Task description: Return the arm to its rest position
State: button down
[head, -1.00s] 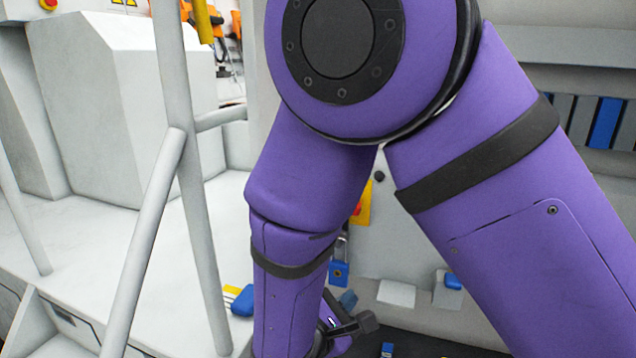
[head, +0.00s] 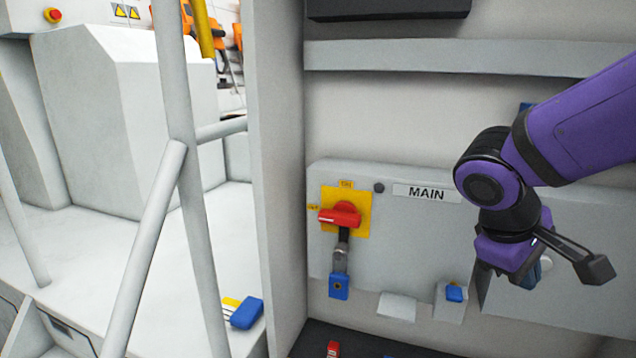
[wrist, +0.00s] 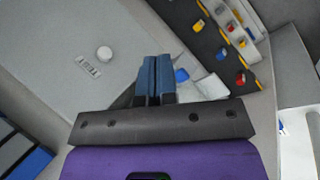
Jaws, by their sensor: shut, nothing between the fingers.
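My arm (head: 590,120) is purple and comes in from the right edge in the head view, bent down at the wrist. My gripper (head: 528,280) is below the wrist, in front of the grey panel and right of the MAIN label. In the wrist view my gripper (wrist: 154,62) shows its two dark blue fingers side by side, shut and empty. In the head view it is well apart from the red switch handle (head: 340,217) and the blue padlock (head: 339,287) hanging under it.
A grey post (head: 272,180) stands left of the panel, with white rails (head: 175,150) further left. A blue item (head: 246,313) lies on the white surface. A dark shelf (wrist: 210,52) with several coloured padlocks shows in the wrist view. A grey ledge (head: 470,57) runs above.

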jog(key=s+d+r+m+t+y, duration=0.2)
jog(key=s+r+m+t+y, duration=0.2)
jog(key=s+r, duration=0.3)
jog(key=shift+s+r+m+t+y, duration=0.3)
jog(key=shift+m+y, duration=0.4)
jog(key=shift+y, duration=0.2)
